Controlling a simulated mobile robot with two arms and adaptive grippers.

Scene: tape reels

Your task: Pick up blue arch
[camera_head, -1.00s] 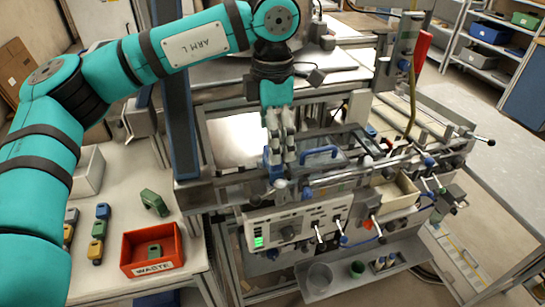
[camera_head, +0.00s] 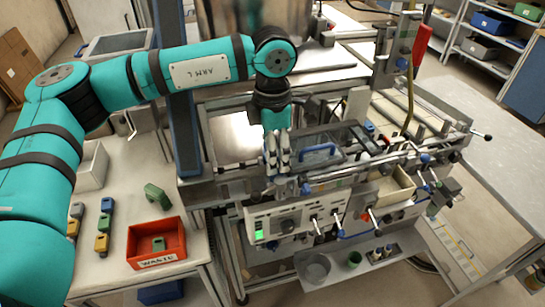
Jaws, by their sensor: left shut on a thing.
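My left gripper (camera_head: 277,165) points down over the front rail of the machine at the middle of the view. It is shut on a small blue piece (camera_head: 268,160), which I take to be the blue arch. Only a little blue shows beside and between the fingers, and they hide most of its shape. I cannot tell whether it still touches the machine. My right gripper is not in view.
A clear lid with a blue handle (camera_head: 318,149) lies just right of the gripper. Levers and knobs line the machine's front. The left table holds a red waste bin (camera_head: 157,243), a green arch-shaped block (camera_head: 157,196) and several small coloured blocks.

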